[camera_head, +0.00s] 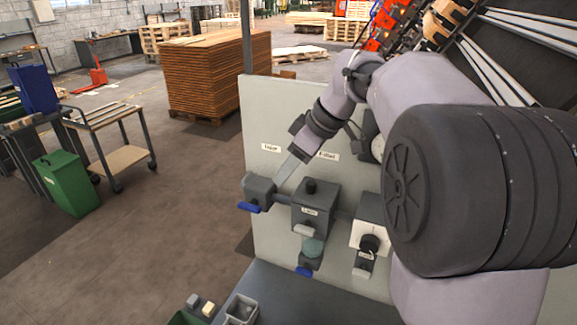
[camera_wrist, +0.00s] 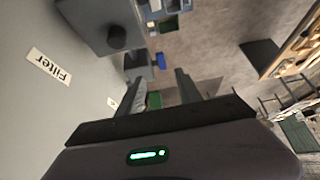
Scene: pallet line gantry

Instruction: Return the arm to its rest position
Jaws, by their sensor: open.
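My gripper (camera_head: 291,174) hangs in front of the pale panel (camera_head: 262,110), near the label reading Filter (camera_head: 328,155). In the wrist view my gripper (camera_wrist: 160,84) shows two fingers spread apart with nothing between them. My arm is bent and stretches in from the right of the head view, hiding the panel's right part. Below the fingers is a grey valve block with a blue handle (camera_head: 249,207). Whether a fingertip touches the block cannot be told. The Filter label (camera_wrist: 48,66) also shows at the left of the wrist view.
A grey box with a black knob (camera_head: 316,209) and a white box (camera_head: 368,236) are mounted on the panel. A teal part (camera_head: 312,247) sits below. Small bins (camera_head: 240,309) stand at the front.

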